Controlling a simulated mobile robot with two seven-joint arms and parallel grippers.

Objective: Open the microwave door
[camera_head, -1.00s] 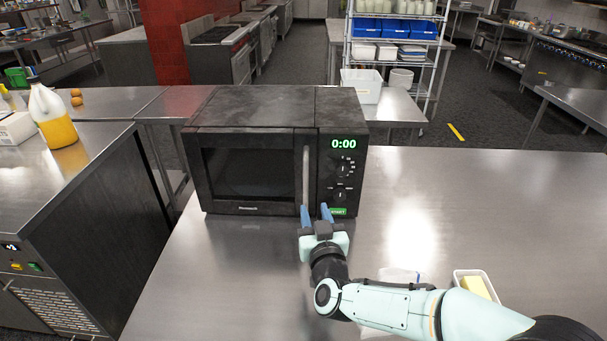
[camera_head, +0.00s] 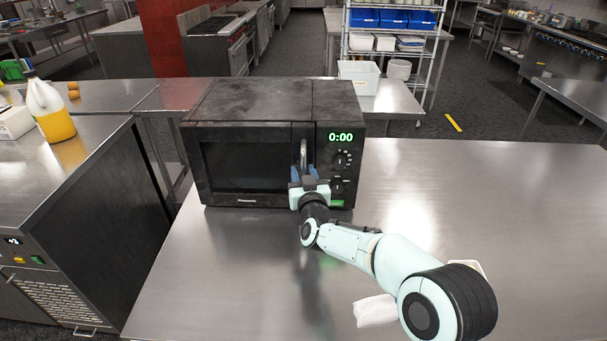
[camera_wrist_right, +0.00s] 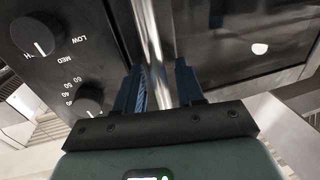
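The black microwave (camera_head: 255,100) stands on the steel table, its display reading 0:00. Its door (camera_head: 245,167) is shut, with a dark window. The upright metal handle (camera_head: 303,153) is at the door's right edge, beside the control panel. My right gripper (camera_head: 303,172) is at the lower part of the handle. In the right wrist view, its two blue fingers (camera_wrist_right: 157,72) stand apart, one on each side of the handle (camera_wrist_right: 151,35). A gap shows between fingers and handle; contact is unclear. My left gripper is out of view.
The steel table (camera_head: 480,200) is clear to the right of the microwave. A white packet (camera_head: 375,311) lies near my right arm. A counter at left holds a bottle of yellow liquid (camera_head: 50,112). A white bin (camera_head: 359,76) stands behind.

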